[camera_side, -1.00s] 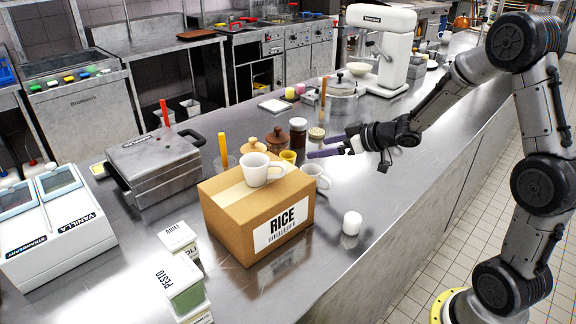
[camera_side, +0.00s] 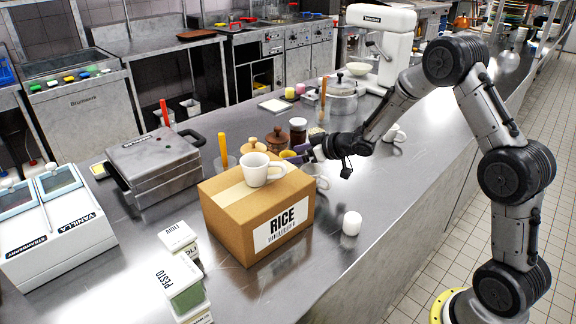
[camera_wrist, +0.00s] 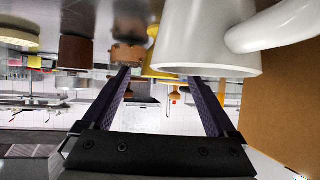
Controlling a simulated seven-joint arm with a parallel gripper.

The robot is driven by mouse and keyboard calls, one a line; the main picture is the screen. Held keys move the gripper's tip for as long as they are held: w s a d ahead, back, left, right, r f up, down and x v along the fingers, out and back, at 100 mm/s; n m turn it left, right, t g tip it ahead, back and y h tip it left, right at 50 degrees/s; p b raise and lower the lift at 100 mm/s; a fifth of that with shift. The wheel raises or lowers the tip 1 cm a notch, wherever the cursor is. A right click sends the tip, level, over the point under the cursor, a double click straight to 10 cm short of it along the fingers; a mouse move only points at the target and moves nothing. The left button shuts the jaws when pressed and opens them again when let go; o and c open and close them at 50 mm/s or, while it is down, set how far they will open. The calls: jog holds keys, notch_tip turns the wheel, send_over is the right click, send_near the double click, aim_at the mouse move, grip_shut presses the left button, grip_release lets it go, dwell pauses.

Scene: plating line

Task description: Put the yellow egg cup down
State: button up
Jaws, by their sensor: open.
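The yellow egg cup (camera_wrist: 157,70) shows in the wrist view, between and beyond my finger tips. A white mug (camera_wrist: 205,40) partly hides it there. In the side view it is mostly hidden behind my gripper (camera_side: 296,154), close to the rice box's far corner. My gripper is open, with its two purple fingers (camera_wrist: 160,82) spread apart and pointing toward the cup. Nothing is seen held between them. The egg cup appears to stand on the counter, but its base is hard to see.
The rice box (camera_side: 255,215) carries a white cup (camera_side: 262,170). The white mug (camera_side: 321,181) stands close beside the box, under my gripper.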

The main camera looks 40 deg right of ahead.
grip_shut()
dwell(0.4)
jog(key=shift+r, duration=0.15)
jog(key=shift+r, duration=0.6)
jog(key=s+a+r, duration=0.2)
jog(key=s+r, duration=1)
jog(key=s, duration=0.1)
jog(key=a+r+m+h, duration=0.2)
jog(key=a, duration=0.4)
jog(key=shift+s+r, duration=0.1)
